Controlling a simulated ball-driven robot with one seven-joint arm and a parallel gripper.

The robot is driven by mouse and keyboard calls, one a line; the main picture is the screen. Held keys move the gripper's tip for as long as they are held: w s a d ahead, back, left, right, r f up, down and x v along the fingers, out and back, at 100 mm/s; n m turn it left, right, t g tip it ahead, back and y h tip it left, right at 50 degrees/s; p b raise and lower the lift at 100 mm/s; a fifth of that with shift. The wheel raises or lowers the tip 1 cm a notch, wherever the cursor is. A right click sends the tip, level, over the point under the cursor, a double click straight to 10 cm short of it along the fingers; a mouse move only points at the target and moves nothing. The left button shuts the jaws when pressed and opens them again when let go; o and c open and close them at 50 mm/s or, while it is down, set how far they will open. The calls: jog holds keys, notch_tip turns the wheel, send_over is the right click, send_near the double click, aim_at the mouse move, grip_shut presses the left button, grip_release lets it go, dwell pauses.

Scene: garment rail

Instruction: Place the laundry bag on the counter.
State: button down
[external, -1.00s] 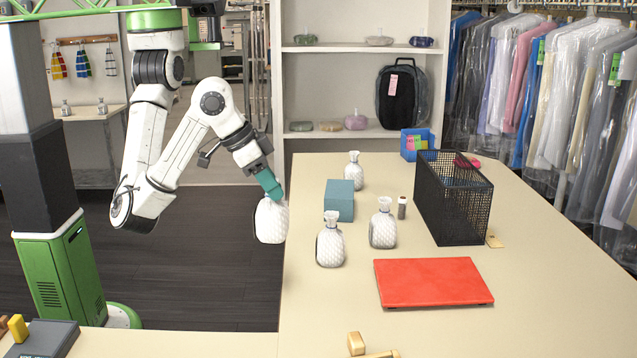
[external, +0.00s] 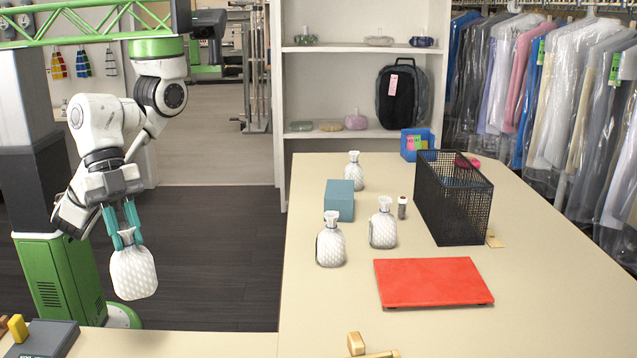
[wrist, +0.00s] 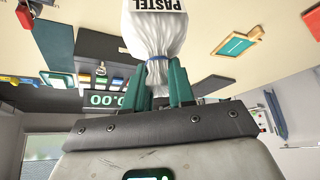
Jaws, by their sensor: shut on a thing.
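My gripper (external: 125,236) is shut on the gathered neck of a white quilted laundry bag (external: 133,273), which hangs below the teal fingers over the dark floor, left of the counter (external: 330,310). In the wrist view the bag (wrist: 155,30) shows a blue tie at its neck and a label reading "PASTEL", between my fingers (wrist: 160,85). Similar white bags stand upright on the counter: one near the front (external: 331,245), one to its right (external: 383,228) and one farther back (external: 354,172).
The counter also holds a teal box (external: 340,200), a black mesh basket (external: 453,200), a red flat panel (external: 432,282) and a blue bin (external: 417,145). A dark scale-like device (external: 45,340) sits at the front left. The counter's front middle is largely clear.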

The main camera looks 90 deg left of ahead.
aim_at(147, 270)
jog(key=w+d+f, duration=0.1)
jog(key=d, duration=0.1)
jog(key=w+d+f+b, duration=0.1)
jog(key=w, duration=0.1)
jog(key=w+d+f+b, duration=0.1)
jog(key=w+d+f, duration=0.1)
jog(key=shift+d, duration=0.35)
jog(key=b+x, duration=0.1)
jog(key=x, duration=0.9)
jog(key=shift+w, duration=0.25)
jog(key=shift+d, duration=0.1)
jog(key=c, duration=1.4)
grip_release()
jog(key=shift+f, duration=0.2)
jog(key=o, duration=0.4)
jog(key=shift+o, duration=0.2)
jog(key=shift+r, duration=0.1)
